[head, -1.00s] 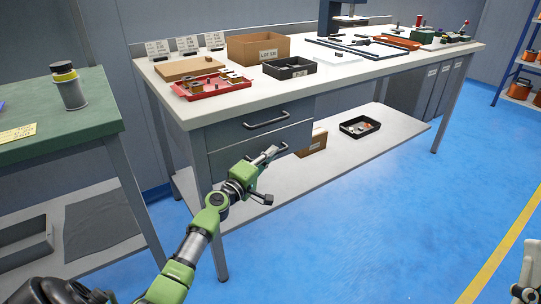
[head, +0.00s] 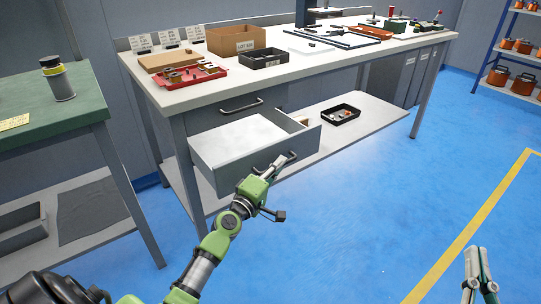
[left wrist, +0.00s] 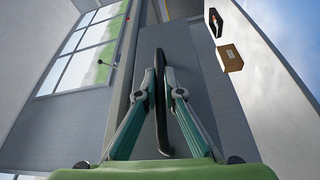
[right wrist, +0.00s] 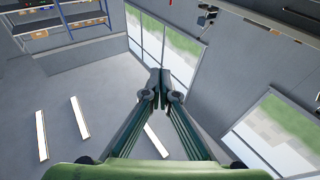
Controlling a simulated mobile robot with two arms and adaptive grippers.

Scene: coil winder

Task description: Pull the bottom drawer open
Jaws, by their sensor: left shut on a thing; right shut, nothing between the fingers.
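The bottom drawer (head: 215,155) is pulled well out from under the white workbench in the head view, and its pale inside looks empty. My left gripper (head: 284,163) is at its front and shut on the dark bar handle (head: 262,168). In the left wrist view the fingers (left wrist: 160,85) close around the handle (left wrist: 161,110). The top drawer (head: 232,101) above is closed, with its own bar handle (head: 241,105). My right gripper (head: 478,262) is shut and empty at the lower right, far from the bench; its fingertips meet in the right wrist view (right wrist: 160,85).
A black tray (head: 340,115) with small parts sits on the bench's lower shelf, right of the drawer. A green table (head: 60,110) stands close at the left. The blue floor before the drawer is clear.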

